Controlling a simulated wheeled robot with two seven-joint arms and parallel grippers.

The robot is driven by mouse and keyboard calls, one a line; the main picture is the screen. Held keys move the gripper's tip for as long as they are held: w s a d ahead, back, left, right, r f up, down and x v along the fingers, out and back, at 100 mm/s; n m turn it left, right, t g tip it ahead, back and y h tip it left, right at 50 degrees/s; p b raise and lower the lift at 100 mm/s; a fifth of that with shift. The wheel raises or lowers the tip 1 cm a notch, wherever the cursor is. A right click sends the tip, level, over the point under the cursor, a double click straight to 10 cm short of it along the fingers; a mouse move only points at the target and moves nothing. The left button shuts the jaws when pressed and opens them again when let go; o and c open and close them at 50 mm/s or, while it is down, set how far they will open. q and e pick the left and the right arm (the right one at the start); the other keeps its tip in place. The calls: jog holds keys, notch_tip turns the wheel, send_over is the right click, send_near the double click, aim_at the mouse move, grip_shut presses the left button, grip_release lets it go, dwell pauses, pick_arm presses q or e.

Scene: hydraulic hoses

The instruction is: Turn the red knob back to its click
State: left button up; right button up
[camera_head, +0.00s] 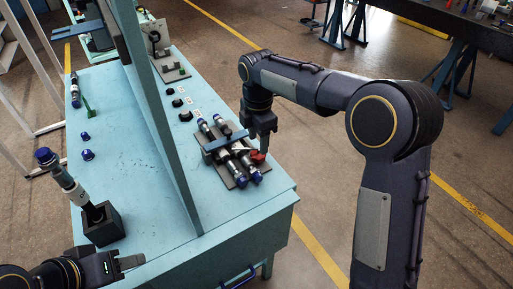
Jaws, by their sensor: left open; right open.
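The red knob (257,156) sits at the right side of a dark base plate (222,171) on the right part of the light blue bench. Hoses with blue end caps (241,181) lie on this plate, under a blue crossbar (224,141). My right gripper (264,149) points down directly above the red knob, its fingertips at or very close to it. I cannot tell whether they touch it. My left gripper (132,263) is open and empty at the bench's front left, below a dark block.
A hose with a blue cap (62,176) stands tilted in the dark block (106,226). A tall blue-green upright panel (160,110) divides the bench. Blue caps (87,154) and black fittings (182,102) lie on it. The bench's front right is clear.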

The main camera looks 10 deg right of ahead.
aim_at(258, 150)
pick_arm(q)
jog(key=shift+w+f, duration=0.1)
jog(key=shift+f, duration=0.1)
pick_arm(e)
jog(key=shift+f, duration=2.35)
jog(key=shift+c, duration=0.4)
